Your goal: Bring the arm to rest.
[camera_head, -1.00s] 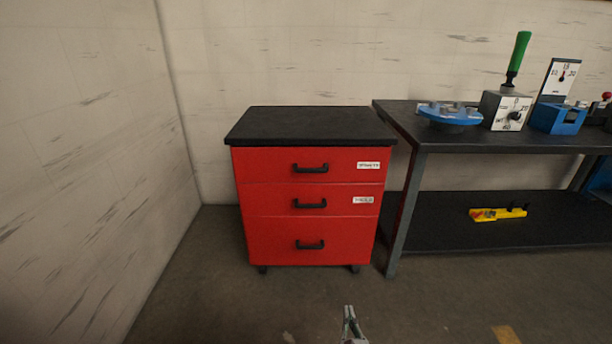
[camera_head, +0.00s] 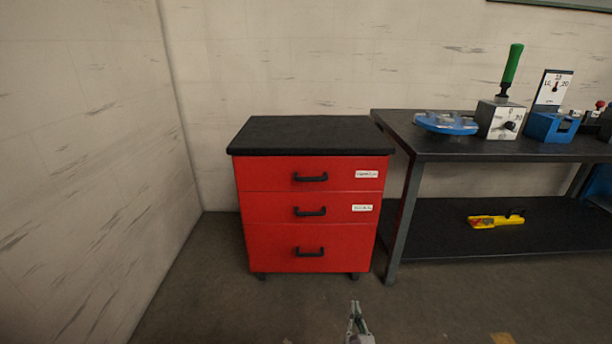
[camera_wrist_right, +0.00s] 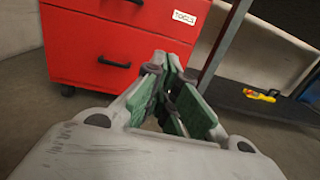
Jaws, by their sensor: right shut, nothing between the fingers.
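My right gripper (camera_head: 356,310) shows at the bottom middle of the head view, low in front of the red drawer cabinet (camera_head: 308,205). In the right wrist view the right gripper (camera_wrist_right: 172,62) has its green-padded fingers together, with nothing between them. The red cabinet (camera_wrist_right: 90,45) stands beyond it there, apart from the fingers. My left gripper is not in view.
A dark workbench (camera_head: 455,150) stands at right, carrying a blue round fixture (camera_head: 446,123), a grey box with green handle (camera_head: 499,118) and a blue stand (camera_head: 550,127). A yellow tool (camera_head: 495,220) lies on its lower shelf. The floor before the cabinet is clear.

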